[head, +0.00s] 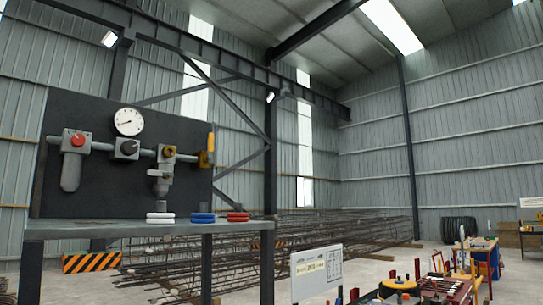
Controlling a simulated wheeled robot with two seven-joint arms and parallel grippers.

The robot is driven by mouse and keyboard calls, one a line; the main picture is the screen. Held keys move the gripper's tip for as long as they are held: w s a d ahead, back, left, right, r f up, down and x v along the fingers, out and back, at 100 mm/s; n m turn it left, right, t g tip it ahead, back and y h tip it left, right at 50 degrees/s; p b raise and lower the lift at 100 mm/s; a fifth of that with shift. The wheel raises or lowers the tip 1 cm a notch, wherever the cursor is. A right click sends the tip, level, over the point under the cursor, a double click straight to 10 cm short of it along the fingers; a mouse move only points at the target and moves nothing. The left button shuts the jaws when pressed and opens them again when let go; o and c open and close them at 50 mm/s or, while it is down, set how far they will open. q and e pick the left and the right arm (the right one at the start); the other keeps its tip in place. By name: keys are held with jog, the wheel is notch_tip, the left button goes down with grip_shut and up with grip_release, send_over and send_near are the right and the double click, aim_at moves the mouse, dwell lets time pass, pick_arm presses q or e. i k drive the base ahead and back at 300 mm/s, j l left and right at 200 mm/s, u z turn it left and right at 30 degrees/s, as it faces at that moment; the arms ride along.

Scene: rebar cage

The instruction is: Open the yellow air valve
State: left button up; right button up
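The yellow air valve (205,158) sits at the right end of a grey pipe on a dark panel (95,110). Its yellow lever (211,142) points straight up, crosswise to the pipe. A smaller yellow-brown knob (169,151) tops the grey fitting to its left. A white round gauge (128,121), a dark square fitting (126,149) and a grey filter with a red knob (78,140) are further left along the pipe. Neither of my grippers is in the head view, and nothing is seen touching the valve.
A grey bench (110,229) stands below the panel, with white (160,218), blue (203,218) and red (238,216) coils on it. Long rebar bundles (330,235) lie behind. A white sign (316,270) and a cluttered tool table (430,288) are at the lower right. Open floor lies beyond.

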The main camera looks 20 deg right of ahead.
aim_at(212, 137)
jog(key=i+l+z, duration=0.1)
jog(key=z, duration=0.2)
jog(key=l+u, duration=0.15)
jog(key=u, duration=0.4)
jog(key=l+u, duration=0.3)
jog(key=l, duration=0.2)
jog(key=l+u, duration=0.3)
jog(key=l, duration=0.15)
jog(key=k+l+u, duration=0.15)
jog(key=l+u, duration=0.15)
jog(key=l, duration=0.15)
